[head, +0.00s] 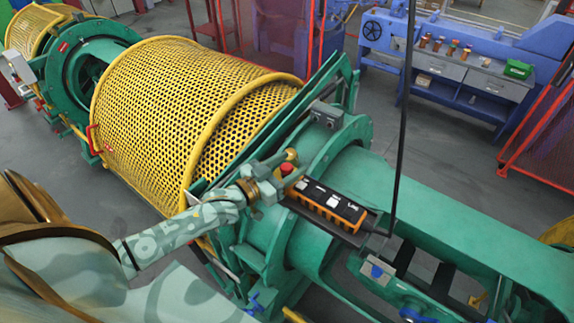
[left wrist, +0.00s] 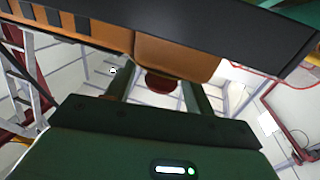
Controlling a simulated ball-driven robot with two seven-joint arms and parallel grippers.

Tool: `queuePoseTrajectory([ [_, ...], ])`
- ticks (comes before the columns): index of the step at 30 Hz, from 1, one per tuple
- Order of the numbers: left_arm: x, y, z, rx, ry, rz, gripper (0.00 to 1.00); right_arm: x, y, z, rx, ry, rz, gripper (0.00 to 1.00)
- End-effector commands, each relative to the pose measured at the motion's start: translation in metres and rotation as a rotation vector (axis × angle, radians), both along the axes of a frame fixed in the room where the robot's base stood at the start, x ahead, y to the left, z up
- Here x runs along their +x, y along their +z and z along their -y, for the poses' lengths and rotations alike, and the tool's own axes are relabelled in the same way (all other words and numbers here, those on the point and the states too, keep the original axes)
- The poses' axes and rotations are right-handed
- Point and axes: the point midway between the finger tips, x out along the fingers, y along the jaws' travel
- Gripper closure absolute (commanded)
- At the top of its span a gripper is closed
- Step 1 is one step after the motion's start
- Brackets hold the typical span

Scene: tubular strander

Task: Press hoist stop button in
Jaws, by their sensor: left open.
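The hoist pendant (head: 335,205) is an orange and black box with pale labels, lying tilted over the green machine. Its red stop button (head: 287,168) is at its left end. My left gripper (head: 283,174) is open at that end, its fingers on either side of the button. In the left wrist view the pendant (left wrist: 235,38) crosses the top and the red button (left wrist: 158,83) shows between the fingers of the left gripper (left wrist: 160,80). I cannot tell whether the gripper touches the button or how far in the button is. My right gripper is not in view.
A black cable (head: 404,120) rises from the pendant's right end. The yellow perforated guard drum (head: 180,110) lies left of the gripper, and the green machine body (head: 440,205) lies under and right of the pendant. A blue workbench (head: 450,80) stands behind, across open grey floor.

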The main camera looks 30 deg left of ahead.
Motion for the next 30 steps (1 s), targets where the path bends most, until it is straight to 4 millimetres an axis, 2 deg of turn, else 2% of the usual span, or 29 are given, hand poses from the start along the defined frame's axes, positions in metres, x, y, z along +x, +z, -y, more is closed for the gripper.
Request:
queuePoseTrajectory([
  [3, 0.0, 0.0, 0.0, 0.0, 0.0, 0.0, 0.47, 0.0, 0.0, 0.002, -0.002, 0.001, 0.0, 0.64],
  [5, 0.0, 0.0, 0.0, 0.0, 0.0, 0.0, 0.61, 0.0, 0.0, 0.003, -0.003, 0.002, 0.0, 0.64],
  [9, 0.0, 0.0, 0.0, 0.0, 0.0, 0.0, 0.99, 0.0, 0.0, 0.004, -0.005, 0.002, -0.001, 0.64],
  [10, 0.0, 0.0, 0.0, 0.0, 0.0, 0.0, 1.0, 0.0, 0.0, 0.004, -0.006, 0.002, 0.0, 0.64],
  [16, 0.0, -0.011, 0.0, -0.001, 0.001, -0.001, 1.0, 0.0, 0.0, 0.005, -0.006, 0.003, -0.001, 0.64],
  [22, -0.001, -0.012, 0.0, 0.001, 0.0, -0.004, 1.0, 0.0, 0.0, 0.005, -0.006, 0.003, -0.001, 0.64],
  [23, -0.001, -0.012, 0.0, 0.001, 0.0, -0.004, 0.64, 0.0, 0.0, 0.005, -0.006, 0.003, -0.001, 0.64],
  [24, -0.001, -0.012, 0.0, 0.001, 0.0, -0.004, 0.53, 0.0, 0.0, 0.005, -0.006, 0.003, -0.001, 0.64],
  [25, -0.001, -0.012, 0.0, 0.001, 0.0, -0.004, 0.47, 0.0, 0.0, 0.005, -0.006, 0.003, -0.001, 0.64],
  [30, -0.001, -0.011, 0.0, 0.001, 0.0, -0.002, 0.47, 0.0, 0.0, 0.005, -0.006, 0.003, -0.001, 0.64],
])
